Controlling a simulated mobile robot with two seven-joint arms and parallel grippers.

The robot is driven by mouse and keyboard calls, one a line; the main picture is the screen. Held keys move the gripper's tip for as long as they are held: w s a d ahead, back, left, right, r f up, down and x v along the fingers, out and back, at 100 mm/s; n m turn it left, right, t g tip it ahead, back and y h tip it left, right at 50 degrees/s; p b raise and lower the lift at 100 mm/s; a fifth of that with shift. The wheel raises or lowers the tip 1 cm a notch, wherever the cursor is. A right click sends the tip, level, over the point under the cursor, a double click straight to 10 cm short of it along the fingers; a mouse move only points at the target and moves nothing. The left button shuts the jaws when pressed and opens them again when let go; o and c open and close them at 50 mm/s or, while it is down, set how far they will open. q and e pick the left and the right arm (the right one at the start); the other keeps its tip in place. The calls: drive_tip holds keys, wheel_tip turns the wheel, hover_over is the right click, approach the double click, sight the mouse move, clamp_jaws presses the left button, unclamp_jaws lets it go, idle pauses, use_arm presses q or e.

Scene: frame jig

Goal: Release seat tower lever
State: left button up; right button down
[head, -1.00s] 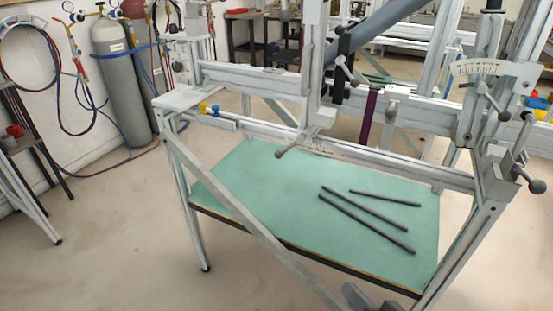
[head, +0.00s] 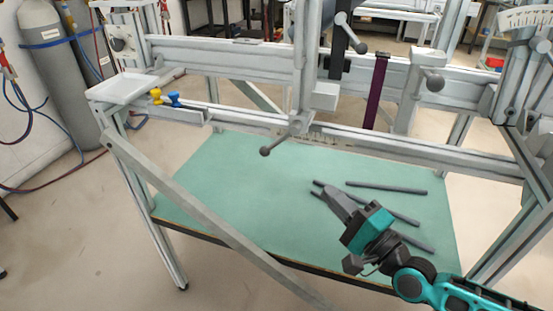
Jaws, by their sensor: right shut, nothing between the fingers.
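A grey upright tower (head: 305,60) stands on the jig's long rails. A lever with a dark ball knob (head: 265,152) sticks out to the lower left from the tower's foot. Other ball-ended levers are higher up, a dark one (head: 347,32) on the black clamp and one (head: 425,72) on the post to the right. No label shows which one is the seat tower lever. My right gripper (head: 326,192) is shut and empty, below and right of the foot lever and apart from it, seen over the green shelf. My left gripper is out of view.
Dark rods (head: 387,188) lie on the green shelf (head: 225,185) under the rails. A diagonal grey brace (head: 200,215) crosses the jig's front. A small tray (head: 122,89) and yellow and blue fittings (head: 165,97) are at the left. Gas cylinders (head: 57,80) stand behind.

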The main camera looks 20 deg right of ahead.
sight(280, 140)
use_arm(q)
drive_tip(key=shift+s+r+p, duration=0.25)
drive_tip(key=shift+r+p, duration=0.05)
drive_tip(key=shift+p, duration=0.2)
use_arm(e)
drive_tip(key=s+a+x, duration=0.1)
drive_tip(key=a+x, duration=0.1)
drive_tip(key=x, duration=1)
drive_tip(key=shift+w+a+r, duration=0.25)
drive_tip(key=shift+a+r, duration=0.05)
drive_tip(key=shift+a, duration=0.25)
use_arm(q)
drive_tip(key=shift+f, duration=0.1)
